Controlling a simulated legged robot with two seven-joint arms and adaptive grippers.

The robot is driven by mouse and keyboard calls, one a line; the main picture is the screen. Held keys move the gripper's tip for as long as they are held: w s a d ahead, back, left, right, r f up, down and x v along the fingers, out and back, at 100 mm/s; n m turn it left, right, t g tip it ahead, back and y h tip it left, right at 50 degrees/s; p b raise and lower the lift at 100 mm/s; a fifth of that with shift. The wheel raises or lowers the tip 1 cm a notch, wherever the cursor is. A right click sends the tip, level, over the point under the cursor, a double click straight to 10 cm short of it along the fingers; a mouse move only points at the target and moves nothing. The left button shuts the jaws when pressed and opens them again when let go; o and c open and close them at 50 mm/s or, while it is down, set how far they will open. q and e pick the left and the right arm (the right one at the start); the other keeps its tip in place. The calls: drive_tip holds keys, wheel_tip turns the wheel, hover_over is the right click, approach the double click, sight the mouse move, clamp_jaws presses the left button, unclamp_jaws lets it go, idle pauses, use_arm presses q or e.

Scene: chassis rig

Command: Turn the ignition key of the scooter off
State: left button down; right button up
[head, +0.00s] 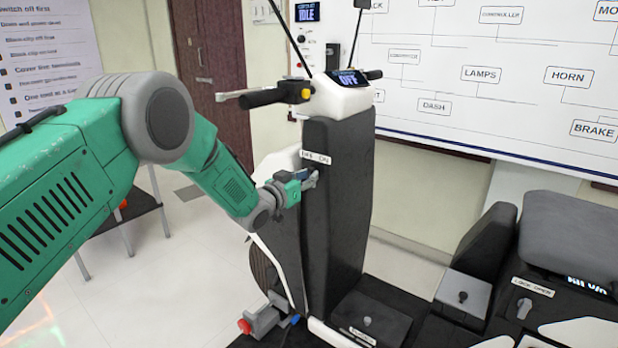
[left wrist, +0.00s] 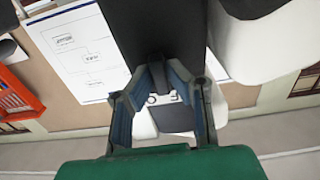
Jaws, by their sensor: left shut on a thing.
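The scooter (head: 338,205) stands in the middle of the head view, with a dark front column and white trim. The small display (head: 349,79) on its handlebar reads OFF. A label plate (head: 316,157) reading OFF ON is on the column. My left gripper (head: 308,181) is just below this plate, at the column, shut on the ignition key. In the left wrist view the fingers of my left gripper (left wrist: 162,88) reach towards the dark column (left wrist: 150,30). My right gripper is not in view.
The handlebar's left grip (head: 265,97) and brake lever stick out above my left arm. The scooter's seat (head: 570,232) and a knob labelled LOCK OPEN (head: 524,308) are at the right. A whiteboard (head: 455,75) and a brown door (head: 212,80) stand behind.

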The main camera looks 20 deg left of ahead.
use_arm(q)
drive_tip(key=shift+s+f, duration=0.2)
drive_tip(key=shift+f, duration=0.3)
drive_tip(key=c, duration=1.6)
unclamp_jaws()
drive_tip(key=shift+o, duration=0.2)
drive_tip(key=shift+w+r, duration=0.1)
drive_tip(key=shift+w, duration=0.05)
drive_tip(key=shift+a+r, duration=0.1)
drive_tip(key=v, duration=1.2)
